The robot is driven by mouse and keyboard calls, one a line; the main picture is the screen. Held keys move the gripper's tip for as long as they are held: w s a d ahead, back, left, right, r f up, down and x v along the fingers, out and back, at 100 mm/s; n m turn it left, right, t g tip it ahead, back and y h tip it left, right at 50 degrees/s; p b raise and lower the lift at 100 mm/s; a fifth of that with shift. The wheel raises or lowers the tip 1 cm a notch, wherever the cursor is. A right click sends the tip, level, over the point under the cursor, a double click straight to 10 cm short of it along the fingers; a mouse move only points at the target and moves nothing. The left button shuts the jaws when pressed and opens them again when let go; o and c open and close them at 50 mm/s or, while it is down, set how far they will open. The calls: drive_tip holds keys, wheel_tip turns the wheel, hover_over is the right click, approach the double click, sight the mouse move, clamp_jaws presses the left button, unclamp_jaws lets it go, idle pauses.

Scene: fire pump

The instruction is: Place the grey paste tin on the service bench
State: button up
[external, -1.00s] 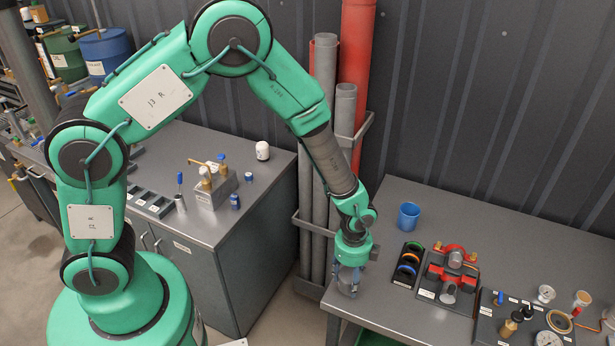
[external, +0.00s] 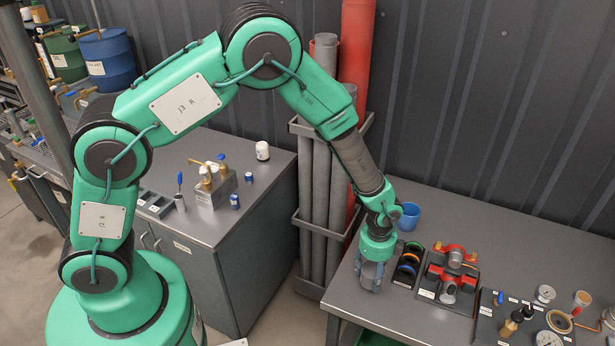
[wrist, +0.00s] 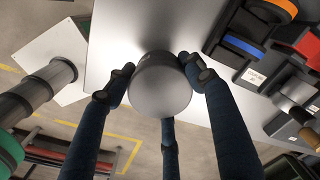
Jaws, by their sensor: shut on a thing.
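The grey paste tin (wrist: 160,88) shows in the wrist view as a plain round grey end between the dark blue fingers of my gripper (wrist: 155,75). The fingers are shut on it. In the external view my gripper (external: 370,282) points down over the left end of the grey bench (external: 420,312) on the right, which I take for the service bench. The tin is mostly hidden by the fingers there. I cannot tell whether its underside touches the bench top.
A blue cup (external: 408,216) stands behind my gripper. A rack of coloured rings (external: 408,264) and a red valve assembly (external: 448,270) are to its right. Gauges and fittings (external: 530,325) lie farther right. Upright grey pipes (external: 318,200) stand behind the bench's left end.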

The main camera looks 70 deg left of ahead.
sight(371, 268)
drive_tip(key=shift+f, duration=1.65)
drive_tip(key=shift+f, duration=0.15)
drive_tip(key=o, duration=1.4)
drive_tip(key=shift+r, duration=0.2)
wheel_tip(371, 268, up, 12)
drive_tip(key=shift+s+f, duration=0.1)
drive_tip(key=shift+s, duration=0.05)
